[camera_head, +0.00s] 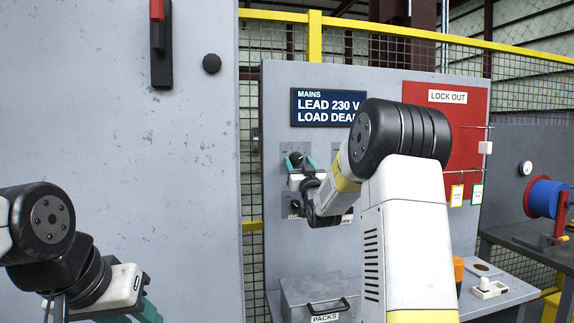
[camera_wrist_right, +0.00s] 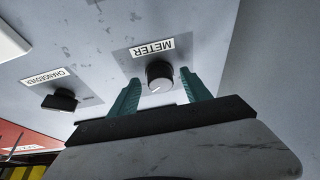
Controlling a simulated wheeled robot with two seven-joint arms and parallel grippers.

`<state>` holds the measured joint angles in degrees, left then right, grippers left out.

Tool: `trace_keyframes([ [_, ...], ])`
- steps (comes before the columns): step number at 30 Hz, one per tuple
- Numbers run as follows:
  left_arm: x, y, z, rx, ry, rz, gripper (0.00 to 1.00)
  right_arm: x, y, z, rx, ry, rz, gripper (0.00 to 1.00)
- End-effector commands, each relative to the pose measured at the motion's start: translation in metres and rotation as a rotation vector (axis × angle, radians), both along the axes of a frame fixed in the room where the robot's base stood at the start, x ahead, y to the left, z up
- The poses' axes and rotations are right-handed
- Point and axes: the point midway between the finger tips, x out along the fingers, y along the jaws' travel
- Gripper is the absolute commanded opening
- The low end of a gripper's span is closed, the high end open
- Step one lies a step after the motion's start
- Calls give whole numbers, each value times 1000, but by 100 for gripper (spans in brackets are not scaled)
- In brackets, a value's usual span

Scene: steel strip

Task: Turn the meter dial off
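The meter dial (camera_wrist_right: 160,75) is a round black knob with a pale face and a small white mark, below a METER label (camera_wrist_right: 152,47) that reads upside down in the right wrist view. In the right wrist view gaps show between the dial and both fingers. My left gripper (camera_head: 146,312) is at the lower left, away from the panel, its fingertips partly cut off by the frame edge.
A changeover knob (camera_wrist_right: 60,101) sits beside the meter dial. A MAINS sign (camera_head: 326,107) and red lock-out board (camera_head: 462,130) are above and right. A grey PACKS box (camera_head: 300,295) stands below. A large grey cabinet (camera_head: 190,200) fills the left.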

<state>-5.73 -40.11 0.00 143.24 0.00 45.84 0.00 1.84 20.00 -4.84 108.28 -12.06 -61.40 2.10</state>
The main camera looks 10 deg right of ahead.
Motion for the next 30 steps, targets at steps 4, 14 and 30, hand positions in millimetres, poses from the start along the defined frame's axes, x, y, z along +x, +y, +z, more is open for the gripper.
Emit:
trace_keyframes([
  [4,0,0,0,0,0,0,36,0,0,0,0,0,0,27],
  [14,0,0,0,0,0,0,36,0,0,0,-8,0,0,0],
  [30,0,0,0,0,0,0,36,0,-5,0,-320,-10,-2,0],
])
